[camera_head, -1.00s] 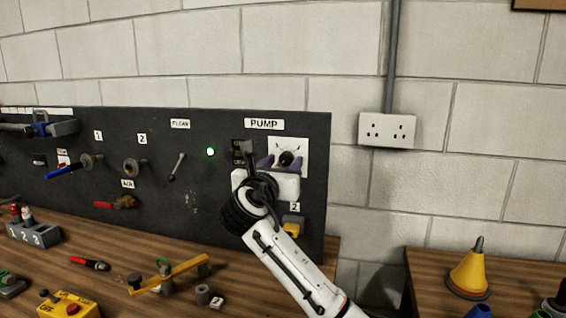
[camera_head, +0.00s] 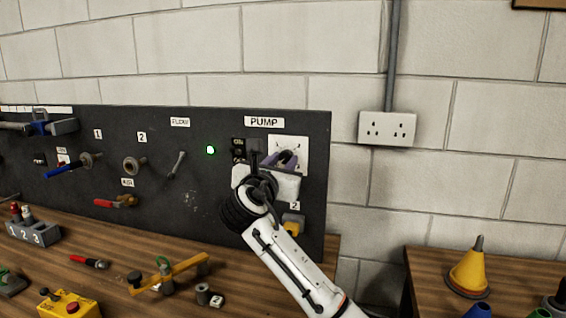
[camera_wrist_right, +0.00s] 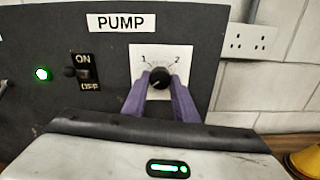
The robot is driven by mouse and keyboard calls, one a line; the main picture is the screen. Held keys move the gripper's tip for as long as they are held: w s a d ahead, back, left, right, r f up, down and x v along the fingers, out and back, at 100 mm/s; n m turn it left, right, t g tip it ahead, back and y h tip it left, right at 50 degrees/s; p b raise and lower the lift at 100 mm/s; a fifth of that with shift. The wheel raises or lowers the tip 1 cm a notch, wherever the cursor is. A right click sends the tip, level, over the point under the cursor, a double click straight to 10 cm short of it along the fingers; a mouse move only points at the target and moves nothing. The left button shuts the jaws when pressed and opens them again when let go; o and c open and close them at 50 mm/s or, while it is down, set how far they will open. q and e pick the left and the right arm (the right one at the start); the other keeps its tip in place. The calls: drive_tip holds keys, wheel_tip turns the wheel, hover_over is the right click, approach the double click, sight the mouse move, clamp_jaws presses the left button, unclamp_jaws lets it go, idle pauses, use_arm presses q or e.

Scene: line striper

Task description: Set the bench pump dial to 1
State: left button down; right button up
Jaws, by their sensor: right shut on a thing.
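The pump dial (camera_wrist_right: 160,78) is a round black knob on a white plate (camera_wrist_right: 178,56) marked 1 at upper left and 2 at upper right. The plate also shows in the head view (camera_head: 300,144), below the PUMP label. My right gripper (camera_wrist_right: 160,88) has its purple fingers on both sides of the knob and is shut on it. In the head view the right gripper (camera_head: 285,160) covers most of the knob. I cannot clearly tell where the knob's pointer stands. My left gripper is not in view.
An ON/OFF toggle switch (camera_wrist_right: 83,73) sits left of the dial, with a lit green lamp (camera_wrist_right: 42,74) farther left. The black panel (camera_head: 225,200) also carries levers and valves. Loose tools lie on the wooden bench (camera_head: 120,270) below. A yellow cone (camera_head: 470,272) stands on the right bench.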

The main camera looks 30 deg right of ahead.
drive_tip(key=m, duration=1.2)
drive_tip(key=shift+a+m+b, duration=0.1)
drive_tip(key=shift+m+b, duration=0.7)
drive_tip(key=shift+m, duration=1.4)
drive_tip(key=o, duration=1.1)
drive_tip(key=shift+c, duration=0.2)
